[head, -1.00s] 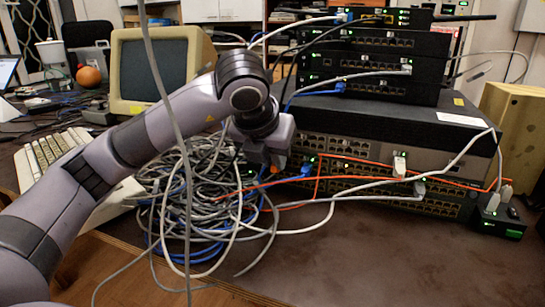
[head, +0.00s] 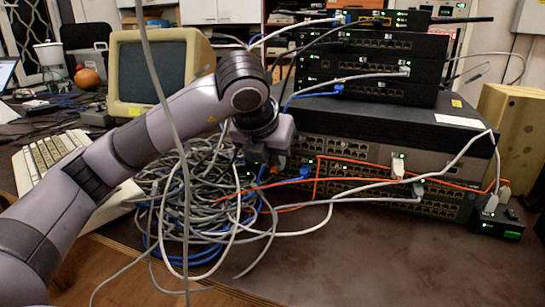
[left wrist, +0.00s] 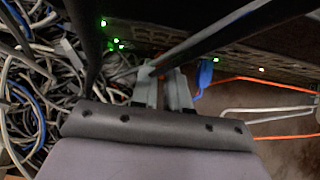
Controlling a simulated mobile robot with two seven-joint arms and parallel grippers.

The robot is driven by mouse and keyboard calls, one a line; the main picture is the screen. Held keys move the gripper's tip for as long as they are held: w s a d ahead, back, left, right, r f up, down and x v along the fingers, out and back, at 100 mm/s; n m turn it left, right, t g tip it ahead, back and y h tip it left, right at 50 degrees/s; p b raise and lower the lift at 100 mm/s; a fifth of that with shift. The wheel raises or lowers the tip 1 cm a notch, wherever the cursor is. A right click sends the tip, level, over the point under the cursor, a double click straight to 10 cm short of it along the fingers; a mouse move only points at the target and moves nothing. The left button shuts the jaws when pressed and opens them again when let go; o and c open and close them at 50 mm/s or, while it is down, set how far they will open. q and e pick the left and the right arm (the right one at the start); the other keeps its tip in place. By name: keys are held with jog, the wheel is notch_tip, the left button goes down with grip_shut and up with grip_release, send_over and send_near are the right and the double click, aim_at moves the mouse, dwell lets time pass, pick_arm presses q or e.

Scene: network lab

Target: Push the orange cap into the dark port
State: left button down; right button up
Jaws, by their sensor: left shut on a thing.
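My left gripper (head: 268,158) is at the left end of the front of the large dark switch stack (head: 370,166), close to its ports. Its two fingers (left wrist: 163,88) also show in the left wrist view, with their tips near the switch front. I cannot pick out the dark port; the gripper covers that part of the switch front. My right gripper is not in view.
A tangle of grey, white and blue cables (head: 190,205) lies left of and below the gripper. A blue plug (left wrist: 205,73) sits just right of the fingers. Orange cables cross the switch front. The desk (head: 360,260) in front of the stack is mostly clear.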

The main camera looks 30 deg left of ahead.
pick_arm(q)
jog(key=shift+w, duration=0.2)
jog(key=c, duration=1)
grip_release()
jog(key=shift+c, duration=0.2)
jog(key=a+p+v, duration=0.1)
jog(key=v, duration=0.6)
jog(key=shift+d+p, duration=0.4)
jog(key=shift+d, duration=0.1)
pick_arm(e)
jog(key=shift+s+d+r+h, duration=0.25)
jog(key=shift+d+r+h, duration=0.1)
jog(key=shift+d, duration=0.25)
pick_arm(q)
jog(key=shift+r, duration=0.1)
jog(key=shift+s, duration=0.15)
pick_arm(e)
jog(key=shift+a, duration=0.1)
